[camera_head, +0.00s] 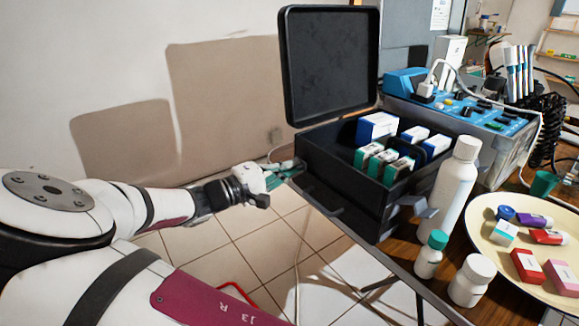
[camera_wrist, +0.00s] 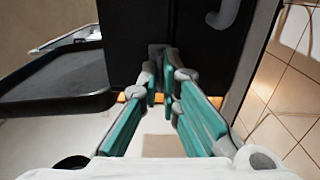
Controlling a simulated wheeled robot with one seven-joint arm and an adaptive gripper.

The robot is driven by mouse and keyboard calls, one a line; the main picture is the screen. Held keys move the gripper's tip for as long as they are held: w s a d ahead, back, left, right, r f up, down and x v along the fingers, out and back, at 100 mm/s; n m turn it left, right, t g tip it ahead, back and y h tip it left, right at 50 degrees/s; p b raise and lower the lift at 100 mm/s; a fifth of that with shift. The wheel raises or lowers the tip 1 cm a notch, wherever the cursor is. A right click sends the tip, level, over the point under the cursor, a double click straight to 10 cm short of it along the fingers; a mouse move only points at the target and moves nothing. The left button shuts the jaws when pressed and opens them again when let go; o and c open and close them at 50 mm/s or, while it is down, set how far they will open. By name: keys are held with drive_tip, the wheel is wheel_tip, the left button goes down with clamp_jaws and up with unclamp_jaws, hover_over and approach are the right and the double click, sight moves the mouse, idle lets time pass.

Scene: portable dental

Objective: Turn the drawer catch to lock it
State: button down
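The black drawer case (camera_head: 340,200) stands open-lidded on the table, with its dark face close in front of me in the wrist view (camera_wrist: 190,25). A small grey catch (camera_wrist: 157,49) sits low on that face, right at my fingertips. My gripper (camera_head: 290,168) reaches the left side of the case in the head view and hides the catch there. In the wrist view my teal-padded fingers (camera_wrist: 159,82) converge to a narrow gap at the catch. Whether they press on it cannot be told. The catch's exact angle is unclear.
A grey curved handle (camera_wrist: 228,12) is on the case face, right of the catch. A black flat tray-like part (camera_wrist: 60,82) juts out at left. White bottles (camera_head: 455,180) and a cream tray (camera_head: 485,232) stand right of the case. Floor left of the table is clear.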

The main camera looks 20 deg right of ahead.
drive_tip(key=shift+r+p, duration=0.1)
drive_tip(key=shift+p, duration=0.2)
drive_tip(key=n+p, duration=0.6)
drive_tip(key=n, duration=0.2)
drive_tip(key=n+p, duration=0.7)
drive_tip(key=n, duration=0.2)
drive_tip(key=shift+a+f, duration=0.1)
drive_tip(key=shift+f, duration=0.1)
drive_tip(key=shift+n, duration=0.4)
drive_tip(key=c, duration=1.8)
unclamp_jaws()
drive_tip(key=v, duration=1.2)
drive_tip(key=shift+r, duration=0.1)
